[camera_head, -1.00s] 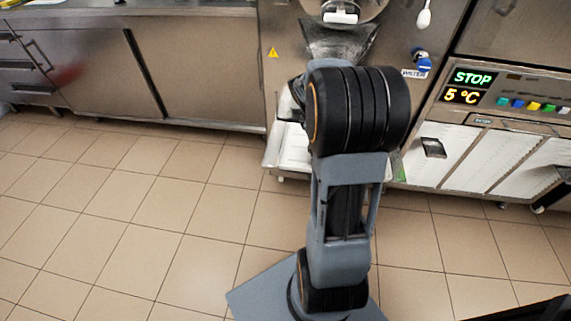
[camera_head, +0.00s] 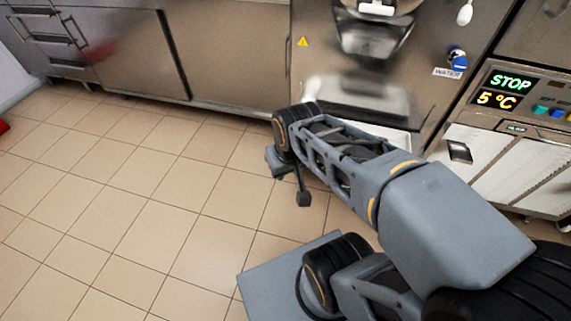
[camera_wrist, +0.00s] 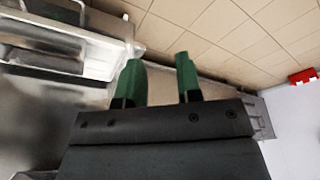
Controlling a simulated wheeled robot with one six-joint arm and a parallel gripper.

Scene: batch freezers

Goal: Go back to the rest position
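In the wrist view my gripper (camera_wrist: 160,80) shows two green fingers standing apart, with nothing between them. It is open and empty. In the head view my arm lies folded across the lower right, its far end in front of the freezer machine. No green fingers can be made out there.
The freezer machine (camera_head: 450,60) with a blurred steel tray stands behind my arm. A control panel (camera_head: 528,95) reads STOP and 5 °C at right. Steel cabinets (camera_head: 130,50) line the back left. Tiled floor (camera_head: 130,200) is clear at left. A red object (camera_wrist: 303,77) shows at the wrist view's right.

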